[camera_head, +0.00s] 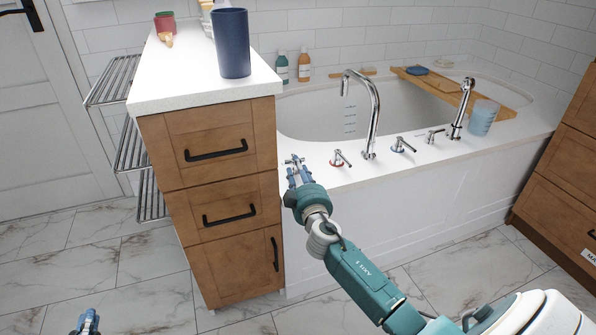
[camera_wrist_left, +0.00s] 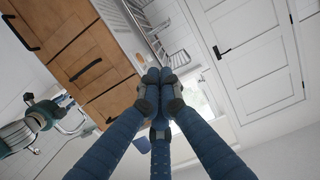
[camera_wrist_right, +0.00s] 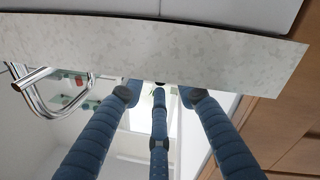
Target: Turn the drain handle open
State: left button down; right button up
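Several chrome fittings stand on the bath's front deck: a red-ringed handle (camera_head: 340,158), a blue-ringed handle (camera_head: 403,145) and a small lever (camera_head: 434,136). I cannot tell for sure which is the drain handle. A small chrome piece (camera_head: 293,160) shows at the deck's left end, right at my right gripper (camera_head: 297,174), which partly covers it; contact is unclear. In the right wrist view the fingers of my right gripper (camera_wrist_right: 160,93) are spread with nothing between them. My left gripper (camera_head: 88,324) is low at the left, away from the bath; its fingers meet in the left wrist view (camera_wrist_left: 160,80).
A wooden drawer cabinet (camera_head: 217,155) stands just left of my right gripper, with a dark blue cup (camera_head: 232,43) on top. The tall curved spout (camera_head: 372,105) rises right of the red-ringed handle. A hand shower (camera_head: 464,103) and blue tumbler (camera_head: 482,118) stand farther right.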

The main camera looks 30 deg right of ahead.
grip_shut()
jog(key=shift+s+d+n+t+y, duration=0.15)
jog(key=shift+d+n+t+y, duration=0.15)
jog(key=shift+n+y, duration=0.45)
jog(key=shift+f+y, duration=0.1)
jog(key=shift+y, duration=0.35)
pick_arm(q)
jog(key=shift+s+f, duration=0.1)
jog(key=shift+f, duration=0.3)
pick_arm(e)
grip_release()
pick_arm(q)
jog(key=shift+g, duration=0.3)
pick_arm(e)
jog(key=shift+s, duration=0.1)
jog(key=v, duration=1.2)
